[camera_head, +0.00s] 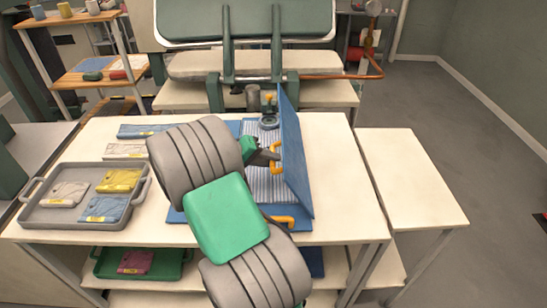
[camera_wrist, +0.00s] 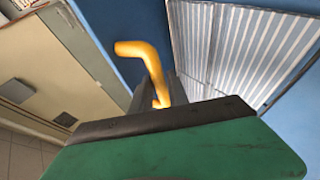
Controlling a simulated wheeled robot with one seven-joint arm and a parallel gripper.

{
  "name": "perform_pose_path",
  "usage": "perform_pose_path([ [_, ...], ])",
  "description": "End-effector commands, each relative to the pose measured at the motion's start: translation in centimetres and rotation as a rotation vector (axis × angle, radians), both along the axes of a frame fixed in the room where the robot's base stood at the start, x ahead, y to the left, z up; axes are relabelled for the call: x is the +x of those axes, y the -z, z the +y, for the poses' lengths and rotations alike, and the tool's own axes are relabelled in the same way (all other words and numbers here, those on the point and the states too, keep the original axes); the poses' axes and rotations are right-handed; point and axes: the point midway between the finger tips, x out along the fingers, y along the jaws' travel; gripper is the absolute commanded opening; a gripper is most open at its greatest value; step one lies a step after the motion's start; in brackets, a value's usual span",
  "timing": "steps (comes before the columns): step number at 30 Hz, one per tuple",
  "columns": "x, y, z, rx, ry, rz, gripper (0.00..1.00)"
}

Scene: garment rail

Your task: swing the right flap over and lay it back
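The right flap (camera_head: 296,165) is a blue panel standing steeply up from the blue folding board (camera_head: 178,216). Its orange handle (camera_head: 276,158) faces left, towards the middle of the board. My gripper (camera_head: 266,157) is at this handle. In the wrist view the orange handle (camera_wrist: 150,62) runs down between the dark fingers (camera_wrist: 160,98), which look closed on it; the grip itself is partly hidden. A grey-white striped garment (camera_head: 262,186) lies on the board. Its collar shows at the far end. My arm hides much of the board's left side.
A grey tray (camera_head: 50,222) with folded garments stands at the left of the table (camera_head: 150,228). Folded pieces lie behind it. A second orange handle (camera_head: 284,220) is at the board's front. A bare side table (camera_head: 412,180) is at right. A press-like machine (camera_head: 245,65) stands behind.

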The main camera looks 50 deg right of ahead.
Motion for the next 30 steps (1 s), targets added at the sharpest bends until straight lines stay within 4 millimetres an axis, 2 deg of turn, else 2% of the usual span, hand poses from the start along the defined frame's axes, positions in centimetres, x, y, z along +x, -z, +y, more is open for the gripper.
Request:
perform_pose_path([
  [1,0.0,0.0,0.0,0.000,0.001,-0.001,0.25],
  [6,-0.2,-0.1,-0.1,-0.001,0.005,-0.001,0.38],
  [14,-0.1,-0.2,0.0,-0.002,0.007,-0.002,0.38],
  [17,0.4,-0.8,0.9,-0.002,0.004,-0.004,0.38],
  [24,2.3,-3.5,4.5,-0.002,0.003,-0.004,0.38],
  [30,2.7,-4.4,5.7,0.000,0.006,-0.001,0.38],
])
